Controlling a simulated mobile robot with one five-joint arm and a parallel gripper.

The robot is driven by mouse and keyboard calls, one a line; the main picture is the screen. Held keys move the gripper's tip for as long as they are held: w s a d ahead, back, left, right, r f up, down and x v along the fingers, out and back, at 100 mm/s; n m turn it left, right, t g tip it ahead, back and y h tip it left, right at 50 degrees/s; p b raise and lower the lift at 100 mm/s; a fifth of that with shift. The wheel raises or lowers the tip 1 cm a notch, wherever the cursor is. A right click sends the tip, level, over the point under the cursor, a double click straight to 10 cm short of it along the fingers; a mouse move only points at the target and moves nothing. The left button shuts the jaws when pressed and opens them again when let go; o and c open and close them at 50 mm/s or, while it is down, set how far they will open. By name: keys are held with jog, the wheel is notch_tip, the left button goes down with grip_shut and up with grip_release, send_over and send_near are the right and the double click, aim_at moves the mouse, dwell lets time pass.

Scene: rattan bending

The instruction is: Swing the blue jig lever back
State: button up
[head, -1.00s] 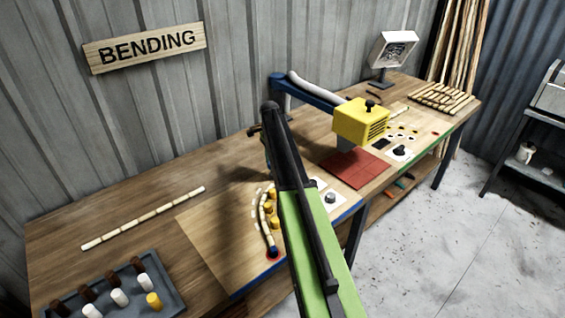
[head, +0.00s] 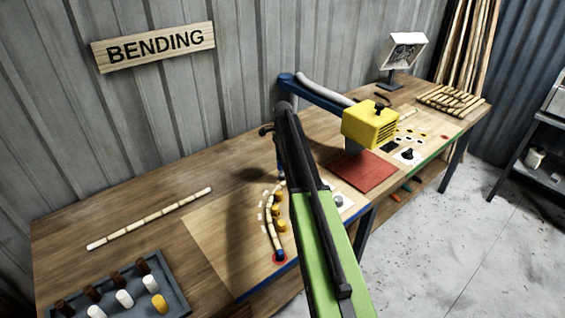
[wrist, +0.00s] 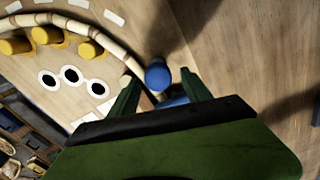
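The blue lever's round-topped knob (wrist: 158,74) stands between the two green fingers of my gripper (wrist: 157,80) in the wrist view. Gaps show on both sides of the knob, so the gripper is open around it. Another blue part (wrist: 172,101) shows just below the knob, partly hidden by my gripper. In the head view, a bit of blue (head: 281,174) shows at the far end of the jig, beside my arm.
A yellow heater box (head: 371,125) on a blue arm hangs right of my arm, above a red mat (head: 364,172). A straight rattan strip (head: 150,219) and a grey peg tray (head: 181,296) lie left. The bench between them and the jig is clear.

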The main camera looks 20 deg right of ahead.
jog(key=shift+r, duration=0.25)
notch_tip(320, 180, up, 17)
jog(key=p, duration=1.7)
jog(key=shift+a, duration=0.1)
